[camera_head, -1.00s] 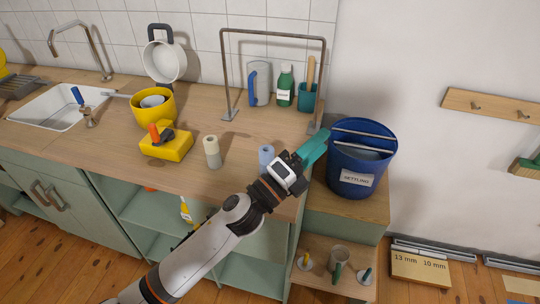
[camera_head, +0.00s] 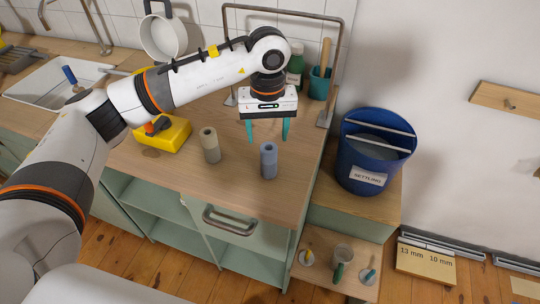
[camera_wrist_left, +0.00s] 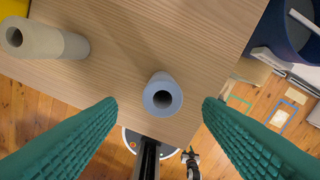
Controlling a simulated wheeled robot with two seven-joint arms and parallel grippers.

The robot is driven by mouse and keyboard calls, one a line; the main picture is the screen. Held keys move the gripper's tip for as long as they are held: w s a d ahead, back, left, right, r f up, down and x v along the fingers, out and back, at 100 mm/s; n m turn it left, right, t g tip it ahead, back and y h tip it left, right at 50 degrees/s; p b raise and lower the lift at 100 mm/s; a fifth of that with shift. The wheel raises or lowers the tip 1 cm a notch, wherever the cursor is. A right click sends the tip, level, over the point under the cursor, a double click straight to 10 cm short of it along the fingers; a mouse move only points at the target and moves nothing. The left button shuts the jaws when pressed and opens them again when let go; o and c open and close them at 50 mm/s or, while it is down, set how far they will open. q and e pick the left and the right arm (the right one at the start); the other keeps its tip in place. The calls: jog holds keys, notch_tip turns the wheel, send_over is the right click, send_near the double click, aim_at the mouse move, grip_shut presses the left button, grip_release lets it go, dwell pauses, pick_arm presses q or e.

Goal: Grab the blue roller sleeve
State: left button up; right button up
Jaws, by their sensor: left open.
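The blue roller sleeve (camera_head: 269,160) stands upright on the wooden counter near its front edge. In the left wrist view the sleeve (camera_wrist_left: 162,95) shows from above, between the two teal fingers and apart from both. My left gripper (camera_head: 268,138) is open, pointing down, with its fingertips above and around the top of the sleeve in the head view. It also shows in the left wrist view (camera_wrist_left: 160,128), with nothing held. My right gripper is not in view.
A beige roller sleeve (camera_head: 210,145) stands to the left, with a yellow box (camera_head: 165,136) beyond it. A blue bucket (camera_head: 370,155) stands on the lower surface at right. A metal frame (camera_head: 335,60) rises behind. The counter right of the blue sleeve is clear.

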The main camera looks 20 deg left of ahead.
aim_at(269, 157)
pick_arm(q)
notch_tip(269, 157, down, 4)
jog(key=shift+f+p, duration=0.2)
jog(key=shift+p, duration=0.25)
notch_tip(269, 157, down, 4)
jog(key=shift+d+f+p, duration=0.1)
jog(key=shift+d+p, duration=0.05)
jog(key=shift+p, duration=0.85)
jog(key=shift+f, duration=0.55)
jog(key=c, duration=1.1)
